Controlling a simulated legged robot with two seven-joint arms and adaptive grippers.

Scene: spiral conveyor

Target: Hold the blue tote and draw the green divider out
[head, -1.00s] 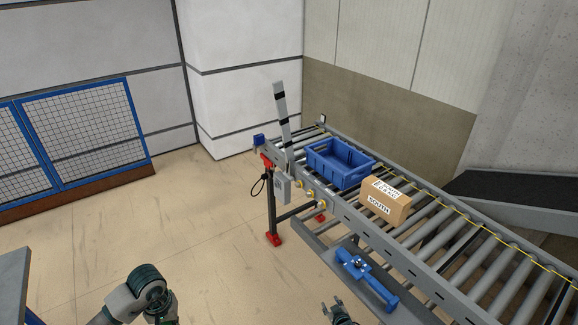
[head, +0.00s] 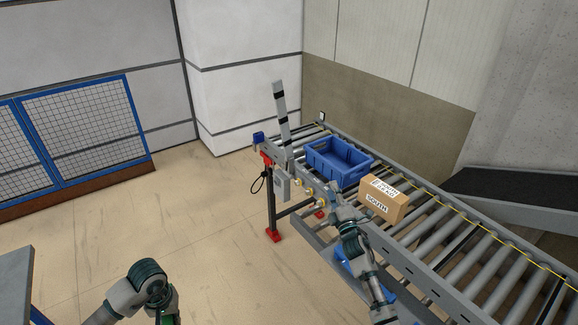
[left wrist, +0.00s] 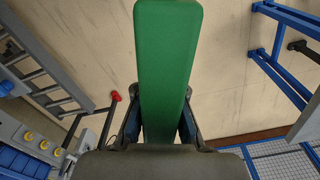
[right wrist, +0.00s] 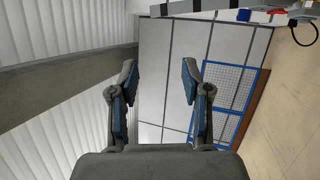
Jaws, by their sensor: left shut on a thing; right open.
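The blue tote (head: 325,166) stands upright on the roller conveyor in the head view, and its inside looks empty. The green divider (left wrist: 168,60) is in my left gripper (left wrist: 160,128), clear of the tote, with open floor behind it in the left wrist view. The left fingers are shut on its lower part; the gripper is mostly below the head view's edge. My right gripper (head: 335,190) is at the near side of the conveyor, just short of the tote. In the right wrist view its fingers (right wrist: 160,82) are apart with nothing between them.
A cardboard box (head: 384,199) sits on the rollers right of the tote. A striped upright post (head: 282,115) and a grey control box (head: 282,188) stand at the conveyor's left end. A blue device on the lower shelf is partly behind my right arm. Floor at left is clear.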

